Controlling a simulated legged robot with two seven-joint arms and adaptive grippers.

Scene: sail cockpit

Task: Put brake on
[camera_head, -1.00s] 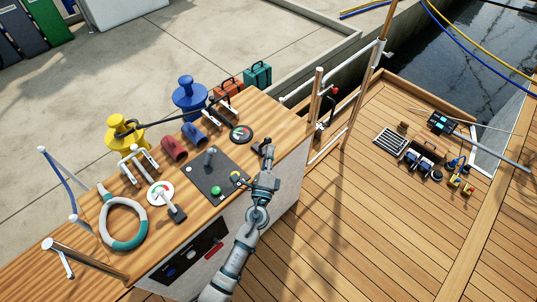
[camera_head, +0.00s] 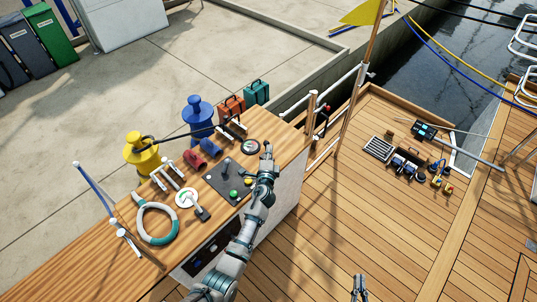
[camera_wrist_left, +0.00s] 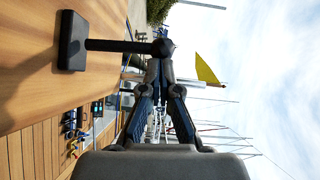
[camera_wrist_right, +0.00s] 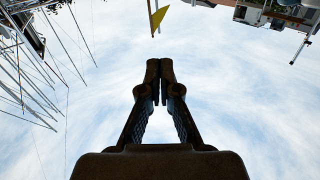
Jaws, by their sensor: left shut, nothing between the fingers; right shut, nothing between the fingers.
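My left gripper (camera_head: 267,150) is shut above the right end of the wooden console (camera_head: 130,215). In the left wrist view, a dark lever with a round knob (camera_wrist_left: 164,46) and a square base (camera_wrist_left: 72,40) stands on the wood. The knob is right at my left fingertips (camera_wrist_left: 160,62); I cannot tell whether they touch. No brake label is readable. A black control panel (camera_head: 231,186) with a lever (camera_head: 225,165) and a green button lies left of the gripper. My right gripper (camera_head: 359,287) is shut and empty, over the deck; the right wrist view shows its closed fingers (camera_wrist_right: 160,72) against sky.
On the console are a white dial with a lever (camera_head: 188,198), a ring (camera_head: 145,232), red and blue cylinders and a dark dial (camera_head: 250,147). A red-knobbed lever (camera_head: 326,108) stands beyond the console's end.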

